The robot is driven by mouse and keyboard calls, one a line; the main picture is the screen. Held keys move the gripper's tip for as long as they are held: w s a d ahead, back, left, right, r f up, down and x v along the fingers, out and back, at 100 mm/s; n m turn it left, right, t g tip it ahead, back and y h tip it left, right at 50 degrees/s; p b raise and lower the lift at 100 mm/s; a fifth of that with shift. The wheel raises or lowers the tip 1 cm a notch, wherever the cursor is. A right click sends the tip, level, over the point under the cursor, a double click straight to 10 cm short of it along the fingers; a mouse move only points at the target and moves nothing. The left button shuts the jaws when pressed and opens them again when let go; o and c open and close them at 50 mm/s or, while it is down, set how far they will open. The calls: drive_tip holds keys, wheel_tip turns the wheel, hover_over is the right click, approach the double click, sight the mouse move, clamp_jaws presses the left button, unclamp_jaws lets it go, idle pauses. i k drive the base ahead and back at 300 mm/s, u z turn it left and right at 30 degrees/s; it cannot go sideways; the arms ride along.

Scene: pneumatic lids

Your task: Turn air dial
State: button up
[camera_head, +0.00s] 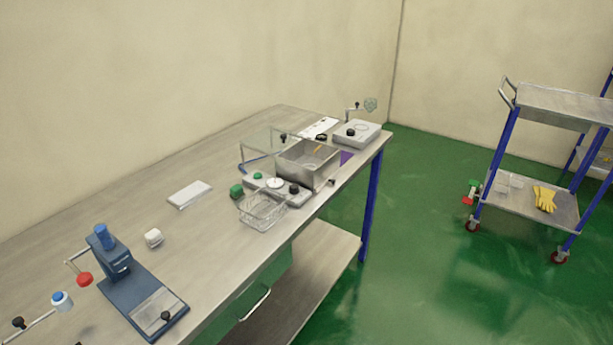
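A low light-grey control unit (302,199) stands near the front edge of the workbench. It carries a round white gauge-like disc (275,183), a black knob (294,188) and a small green part (257,175). I cannot tell for sure which of these is the air dial; the markings are too small to read. My gripper is not in view.
The workbench (225,222) runs along the wall. A blue lever press (140,290) stands at the front left, near a white block (153,237) and a white slab (189,194). A grey device (356,135) stands at the far end. Green floor (430,260) is clear before the cart (530,200).

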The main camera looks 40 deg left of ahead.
sight(294, 188)
drive_tip(key=i, duration=1.35)
drive_tip(key=u, duration=3.65)
